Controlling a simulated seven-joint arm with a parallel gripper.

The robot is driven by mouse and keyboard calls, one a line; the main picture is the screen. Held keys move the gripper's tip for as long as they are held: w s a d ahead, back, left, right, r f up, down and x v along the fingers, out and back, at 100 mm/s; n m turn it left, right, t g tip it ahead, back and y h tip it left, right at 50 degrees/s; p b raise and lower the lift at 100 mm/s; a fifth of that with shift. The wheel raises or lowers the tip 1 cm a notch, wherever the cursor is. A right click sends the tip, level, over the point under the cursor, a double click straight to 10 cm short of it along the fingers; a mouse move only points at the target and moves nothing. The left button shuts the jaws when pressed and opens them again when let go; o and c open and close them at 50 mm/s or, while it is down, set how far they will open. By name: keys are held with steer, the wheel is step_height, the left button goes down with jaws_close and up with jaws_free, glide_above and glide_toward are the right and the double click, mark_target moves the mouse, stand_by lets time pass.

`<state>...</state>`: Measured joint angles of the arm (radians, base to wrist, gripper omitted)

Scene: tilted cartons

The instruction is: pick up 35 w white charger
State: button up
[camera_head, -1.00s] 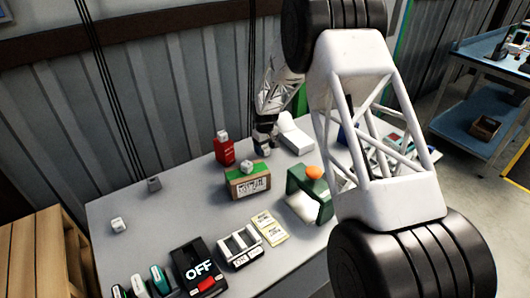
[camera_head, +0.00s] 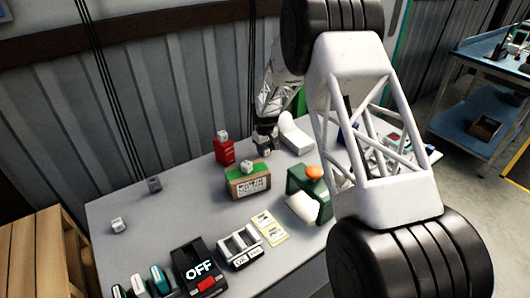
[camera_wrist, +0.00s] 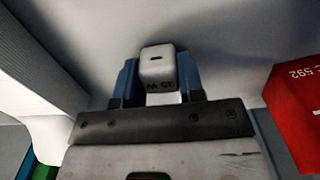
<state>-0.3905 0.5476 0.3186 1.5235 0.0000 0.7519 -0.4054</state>
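In the head view my gripper (camera_head: 265,142) points down at the back of the table, and the charger is hidden there.
A red box (camera_head: 224,152) with a white cube on top (camera_head: 222,135) stands just left of my gripper. A white curved object (camera_head: 296,135) is close on the right. A green-brown box (camera_head: 247,186) stands in front. The left table is mostly clear.

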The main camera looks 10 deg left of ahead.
steer(key=shift+c, duration=1)
steer(key=shift+r, duration=0.2)
step_height(320, 180, up, 10)
steer(key=shift+f, duration=0.15)
